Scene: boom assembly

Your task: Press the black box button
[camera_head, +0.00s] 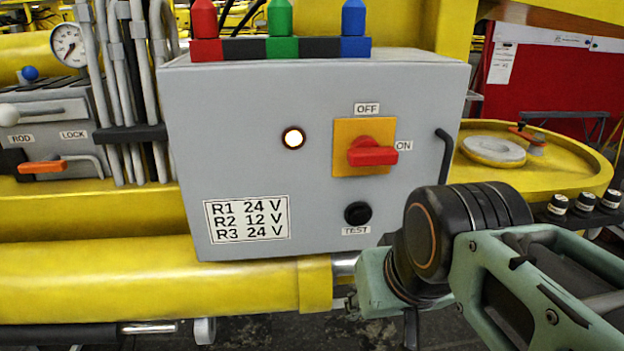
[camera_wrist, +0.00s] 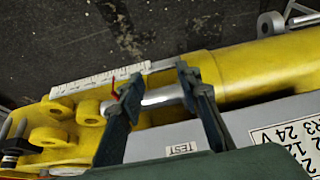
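The black round button (camera_head: 358,213) sits low on the front of a grey control box (camera_head: 230,120), just above a TEST label. My gripper is mostly hidden behind my arm at the lower right in the head view. In the wrist view my gripper (camera_wrist: 159,72) has its two fingers apart, with nothing held between them. The yellow cylinder and its shiny rod show beyond the fingers. The TEST label (camera_wrist: 183,149) shows near the gripper's base in the wrist view; the button itself is hidden there. My arm is right of the button in the head view, apparently clear of it.
The box carries a lit round lamp (camera_head: 293,138) and a red rotary switch (camera_head: 371,152) pointing to ON. Red, green and blue connectors (camera_head: 279,20) stand on top. A black handle (camera_head: 445,150) sticks out at the right. A yellow cylinder (camera_head: 150,290) runs below.

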